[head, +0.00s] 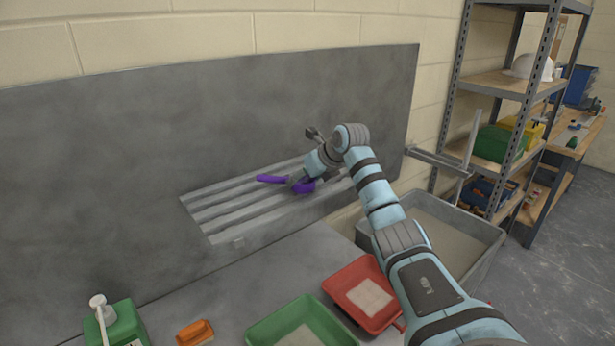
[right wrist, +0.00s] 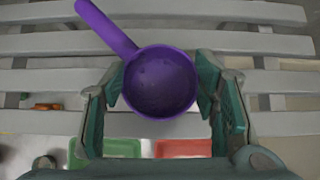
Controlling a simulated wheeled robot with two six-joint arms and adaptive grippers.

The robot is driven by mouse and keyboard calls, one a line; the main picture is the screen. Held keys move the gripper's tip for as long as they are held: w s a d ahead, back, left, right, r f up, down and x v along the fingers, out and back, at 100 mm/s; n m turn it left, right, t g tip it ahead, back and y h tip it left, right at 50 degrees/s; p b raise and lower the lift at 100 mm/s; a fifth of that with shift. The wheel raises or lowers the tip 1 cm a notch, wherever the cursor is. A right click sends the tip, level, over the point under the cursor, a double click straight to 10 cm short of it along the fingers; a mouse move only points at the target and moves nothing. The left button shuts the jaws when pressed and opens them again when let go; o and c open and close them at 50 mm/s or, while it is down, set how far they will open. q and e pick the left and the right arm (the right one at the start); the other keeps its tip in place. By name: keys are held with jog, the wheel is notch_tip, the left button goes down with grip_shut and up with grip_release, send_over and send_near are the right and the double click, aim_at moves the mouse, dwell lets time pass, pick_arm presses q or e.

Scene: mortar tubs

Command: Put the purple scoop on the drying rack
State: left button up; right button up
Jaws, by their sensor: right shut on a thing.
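The purple scoop (head: 272,179) is at the grey slatted drying rack (head: 222,217) on the back panel. Its round bowl and its handle also show in the right wrist view (right wrist: 160,84), with the handle pointing to the upper left. My right gripper (head: 303,181) is shut on the scoop's bowl, with one finger on each side of it in the right wrist view (right wrist: 163,88). The scoop is over the rack's slats (right wrist: 230,42); I cannot tell whether it touches them. My left gripper is not in view.
A grey tub (head: 478,226) stands to the right, before metal shelving (head: 497,82). The rack's left part is clear.

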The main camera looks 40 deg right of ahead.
jog(key=o, duration=1.2)
jog(key=shift+s, duration=0.15)
jog(key=shift+s+d+r, duration=0.1)
jog(key=shift+s+r, duration=0.15)
jog(key=shift+r, duration=0.2)
jog(key=b+v, duration=0.2)
jog(key=v, duration=0.9)
jog(key=shift+r, duration=0.1)
